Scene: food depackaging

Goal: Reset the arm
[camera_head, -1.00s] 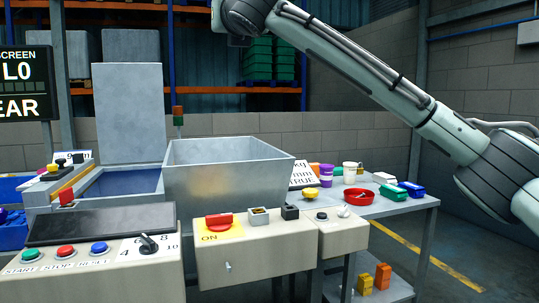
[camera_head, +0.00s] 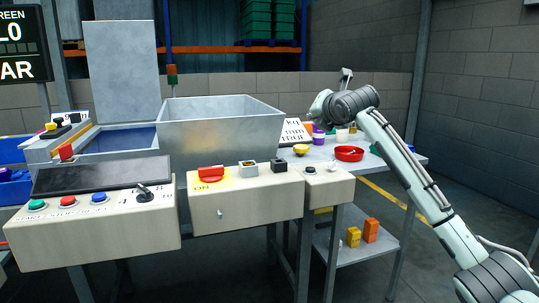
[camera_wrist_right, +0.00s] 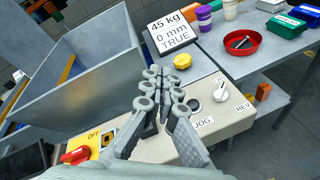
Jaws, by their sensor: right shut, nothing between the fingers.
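My right arm (camera_head: 418,184) comes in from the lower right and bends at the wrist above the side table. My right gripper (camera_head: 320,108) is at the end of it, small and hard to make out in the head view. In the right wrist view the right gripper (camera_wrist_right: 166,78) has its fingers together with nothing between them. It hangs over the control box with the JOG label (camera_wrist_right: 203,122) and touches nothing that I can see. My left gripper is not in view.
A grey metal bin (camera_head: 222,128) stands left of the gripper. Control boxes (camera_head: 245,198) with buttons stand in front. Floor at the right is clear.

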